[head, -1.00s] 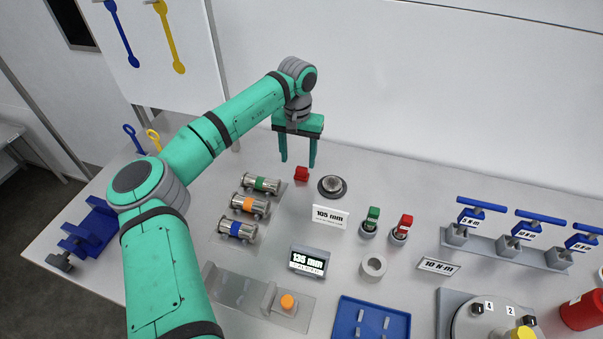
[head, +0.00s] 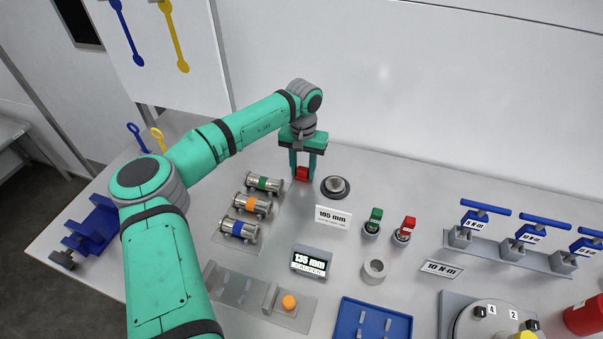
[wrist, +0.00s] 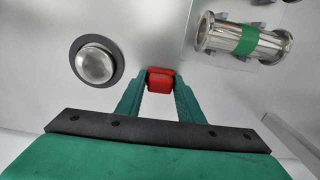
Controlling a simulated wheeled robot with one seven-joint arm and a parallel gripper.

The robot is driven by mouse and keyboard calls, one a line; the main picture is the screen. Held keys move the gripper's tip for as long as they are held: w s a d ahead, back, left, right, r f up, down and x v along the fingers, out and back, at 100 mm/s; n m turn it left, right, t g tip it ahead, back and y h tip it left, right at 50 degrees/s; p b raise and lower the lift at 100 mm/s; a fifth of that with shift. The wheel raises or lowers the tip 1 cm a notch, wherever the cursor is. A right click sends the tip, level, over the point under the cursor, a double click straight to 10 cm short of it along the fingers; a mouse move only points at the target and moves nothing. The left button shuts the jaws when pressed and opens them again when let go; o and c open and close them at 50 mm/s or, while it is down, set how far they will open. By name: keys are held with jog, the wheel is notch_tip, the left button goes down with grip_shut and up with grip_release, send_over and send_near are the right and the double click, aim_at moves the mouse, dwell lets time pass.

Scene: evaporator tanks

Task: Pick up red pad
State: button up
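The red pad (head: 302,173) is a small block on the grey table, left of a round metal knob on a dark disc. My gripper (head: 302,177) points down over it, one finger on each side. In the wrist view the red pad (wrist: 160,79) sits between the fingertips of my gripper (wrist: 161,87), which look closed against its sides. The pad appears to be still at table level. The fingers hide part of its sides.
The metal knob (head: 335,187) stands close to the right of the gripper. Metal cylinders with green (head: 264,184), orange (head: 252,206) and blue bands lie to the left. A 105 mm sign (head: 333,217) stands in front. The white wall is behind.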

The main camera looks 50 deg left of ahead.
jog(key=shift+w+d, duration=0.25)
jog(key=shift+d, duration=0.15)
jog(key=shift+s+a+r, duration=0.1)
jog(key=shift+r, duration=0.25)
notch_tip(320, 180, up, 2)
jog(key=shift+r, duration=0.1)
jog(key=s+r, duration=1)
jog(key=s, duration=0.4)
jog(key=shift+a, duration=0.2)
